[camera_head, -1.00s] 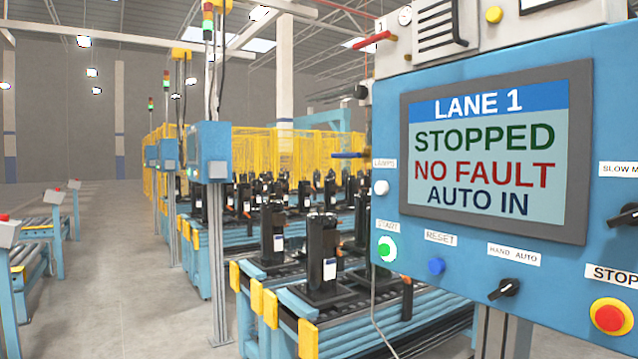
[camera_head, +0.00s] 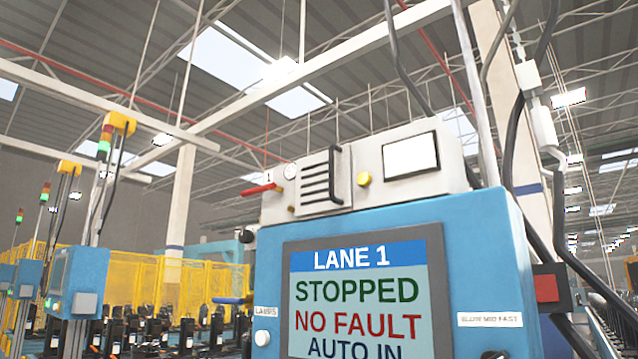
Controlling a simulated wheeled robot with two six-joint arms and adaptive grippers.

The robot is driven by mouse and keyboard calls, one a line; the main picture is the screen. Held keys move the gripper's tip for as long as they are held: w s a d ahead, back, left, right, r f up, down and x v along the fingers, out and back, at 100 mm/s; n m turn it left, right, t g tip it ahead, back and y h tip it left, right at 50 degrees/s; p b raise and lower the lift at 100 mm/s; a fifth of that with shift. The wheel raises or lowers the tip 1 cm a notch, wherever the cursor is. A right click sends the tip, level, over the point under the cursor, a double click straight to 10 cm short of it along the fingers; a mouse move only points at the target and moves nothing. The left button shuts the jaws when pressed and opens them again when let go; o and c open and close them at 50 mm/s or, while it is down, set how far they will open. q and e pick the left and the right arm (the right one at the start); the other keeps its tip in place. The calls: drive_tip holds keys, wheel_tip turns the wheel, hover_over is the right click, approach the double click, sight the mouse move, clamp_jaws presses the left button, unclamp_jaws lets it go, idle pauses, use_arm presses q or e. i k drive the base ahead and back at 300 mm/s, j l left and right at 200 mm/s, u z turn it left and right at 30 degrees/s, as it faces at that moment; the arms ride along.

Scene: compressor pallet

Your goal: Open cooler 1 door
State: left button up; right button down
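A pale grey box (camera_head: 372,200) sits on top of the blue control cabinet in the head view and carries a small "1" label (camera_head: 268,176); I take it to be cooler 1. Its front has a louvred panel (camera_head: 318,183) with a dark bar along its right edge, which looks closed. A red lever (camera_head: 260,190), a small round gauge (camera_head: 290,171) and a yellow knob (camera_head: 364,179) are also on it. A bright white rectangle (camera_head: 411,156) with a dark frame is at its right. Neither of my grippers shows.
The blue cabinet (camera_head: 490,250) below has a screen (camera_head: 360,290) reading LANE 1, STOPPED, NO FAULT, AUTO IN. Dark cables (camera_head: 505,130) run down on the right by a red box (camera_head: 546,288). Yellow fencing (camera_head: 150,290) and stack lights (camera_head: 107,140) stand at left.

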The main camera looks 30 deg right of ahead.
sight(323, 181)
drive_tip(key=j+z, duration=0.2)
drive_tip(key=z, duration=0.15)
drive_tip(key=j+z, duration=0.2)
drive_tip(key=z, duration=0.15)
drive_tip(key=j+z, duration=0.2)
drive_tip(key=z, duration=0.15)
drive_tip(key=i, duration=0.05)
